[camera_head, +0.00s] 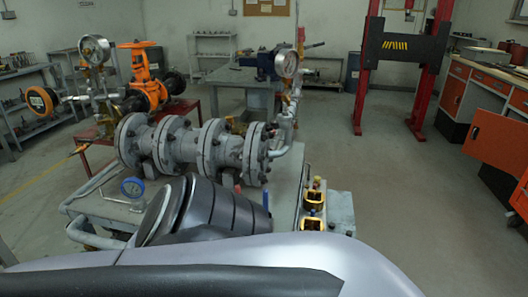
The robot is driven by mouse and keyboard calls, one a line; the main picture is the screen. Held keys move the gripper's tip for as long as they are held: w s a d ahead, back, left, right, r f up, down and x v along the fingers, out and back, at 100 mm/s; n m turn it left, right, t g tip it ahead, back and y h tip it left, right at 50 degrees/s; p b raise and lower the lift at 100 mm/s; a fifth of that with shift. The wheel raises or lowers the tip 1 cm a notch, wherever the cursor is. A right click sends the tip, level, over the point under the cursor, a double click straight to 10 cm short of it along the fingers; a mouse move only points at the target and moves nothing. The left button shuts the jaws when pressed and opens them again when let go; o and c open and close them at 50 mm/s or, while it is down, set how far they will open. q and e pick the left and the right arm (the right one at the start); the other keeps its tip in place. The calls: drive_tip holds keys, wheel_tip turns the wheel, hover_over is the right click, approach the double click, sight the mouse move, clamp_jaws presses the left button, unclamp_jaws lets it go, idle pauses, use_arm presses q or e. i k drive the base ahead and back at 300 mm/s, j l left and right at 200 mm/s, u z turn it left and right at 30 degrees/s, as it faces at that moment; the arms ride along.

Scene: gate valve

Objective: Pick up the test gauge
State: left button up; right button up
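A small round gauge with a blue rim and pale face (132,187) is low on the left side of the near work table (285,190). Two larger white-faced gauges stand up on the pipework, one at the left (95,49) and one at the right (286,63). The frame does not show which of these is the test gauge; the small blue one looks apart from the main pipe. Neither of my grippers is in view. Parts of my own body fill the bottom.
A grey flanged pipe assembly (183,148) crosses the near table. An orange valve (148,75) stands behind it. Yellow-and-black fittings (313,200) sit at the table's right edge. A red two-post lift (366,60) and orange cabinets (494,142) are farther right. The floor between is clear.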

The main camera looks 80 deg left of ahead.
sight(133, 188)
drive_tip(key=k+j+u, duration=1)
